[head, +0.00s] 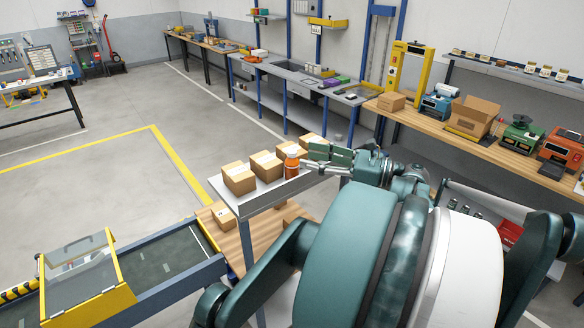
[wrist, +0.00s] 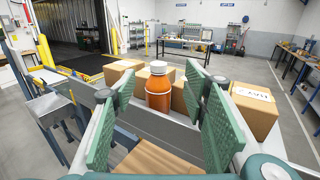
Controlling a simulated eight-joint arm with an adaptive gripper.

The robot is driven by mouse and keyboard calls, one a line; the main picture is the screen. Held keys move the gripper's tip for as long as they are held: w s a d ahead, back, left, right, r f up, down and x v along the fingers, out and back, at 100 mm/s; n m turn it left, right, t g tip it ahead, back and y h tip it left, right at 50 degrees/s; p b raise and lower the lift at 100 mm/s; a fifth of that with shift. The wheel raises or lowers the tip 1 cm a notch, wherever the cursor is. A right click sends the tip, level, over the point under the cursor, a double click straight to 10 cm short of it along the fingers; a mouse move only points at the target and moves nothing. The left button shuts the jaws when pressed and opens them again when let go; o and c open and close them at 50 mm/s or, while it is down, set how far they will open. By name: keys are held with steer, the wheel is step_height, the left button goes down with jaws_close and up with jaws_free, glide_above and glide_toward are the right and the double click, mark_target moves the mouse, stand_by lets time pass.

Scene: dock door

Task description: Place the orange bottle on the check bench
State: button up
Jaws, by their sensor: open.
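In the wrist view the bottle (wrist: 158,92) shows between the two green finger pads, ahead of my gripper (wrist: 160,84), with gaps on both sides. The gripper is open and empty. Benches run along the back wall, a grey-topped one (head: 270,72) and a wooden-topped one (head: 425,122); which is the check bench is unclear.
Boxes (head: 239,178) stand close beside the bottle. A conveyor (head: 165,260) with a yellow-framed clear cover (head: 78,275) is at lower left. The wooden bench holds an open carton (head: 473,116) and several machines. Grey floor between stand and benches is clear.

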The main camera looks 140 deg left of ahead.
mark_target(292, 151)
steer(key=shift+x, duration=0.8)
steer(key=shift+p+x, duration=0.4)
steer(key=shift+x, duration=2.2)
steer(key=shift+d, duration=0.15)
steer(key=shift+w, duration=0.1)
steer(key=c, duration=1.2)
steer(key=shift+c, duration=0.5)
steer(key=shift+r, duration=0.15)
steer(key=shift+c, duration=0.5)
steer(key=shift+r+b, duration=0.3)
steer(key=shift+r, duration=4.6)
jaws_close()
